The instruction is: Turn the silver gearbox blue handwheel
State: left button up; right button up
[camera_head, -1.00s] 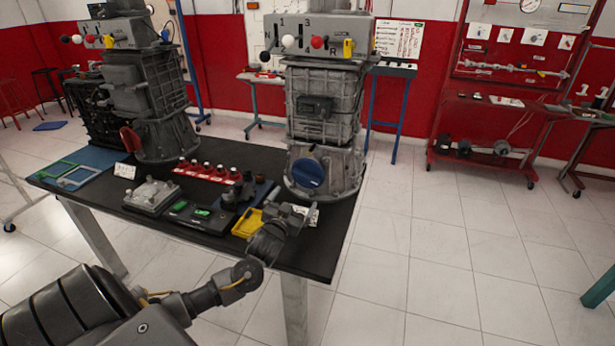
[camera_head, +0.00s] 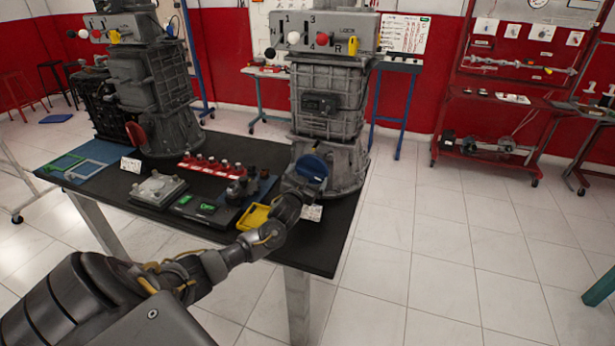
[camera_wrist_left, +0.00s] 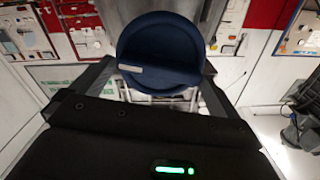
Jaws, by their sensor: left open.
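The silver gearbox (camera_head: 318,110) stands upright on the right part of the black table. Its blue handwheel (camera_head: 312,168) is low on the near face, partly hidden behind my left gripper (camera_head: 303,190). In the left wrist view the handwheel (camera_wrist_left: 160,45) is a round blue disc with a flat bar across it and a light mark at the bar's left. My left gripper (camera_wrist_left: 155,88) is open, its fingers either side of the disc's lower part. I cannot tell whether they touch it. My right gripper is not in view.
A second gearbox (camera_head: 150,85) with a red handwheel stands further left. Floor right of the table is clear.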

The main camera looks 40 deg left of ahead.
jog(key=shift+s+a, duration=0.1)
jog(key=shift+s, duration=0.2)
pick_arm(q)
jog(key=c, duration=0.7)
jog(key=shift+o, duration=0.2)
jog(key=shift+m, duration=0.3)
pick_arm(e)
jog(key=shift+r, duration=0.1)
pick_arm(q)
jog(key=m+p, duration=0.1)
jog(key=m, duration=0.1)
jog(key=shift+m, duration=0.4)
jog(key=m+p, duration=0.1)
jog(key=m, duration=0.4)
jog(key=shift+d+m, duration=0.1)
jog(key=shift+m, duration=0.2)
jog(key=m+p, duration=0.2)
jog(key=m, duration=0.4)
jog(key=shift+f, duration=0.15)
jog(key=m+p, duration=0.1)
jog(key=m, duration=0.4)
jog(key=shift+f, duration=0.15)
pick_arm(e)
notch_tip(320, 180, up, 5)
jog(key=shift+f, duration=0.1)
pick_arm(q)
jog(key=shift+m, duration=0.4)
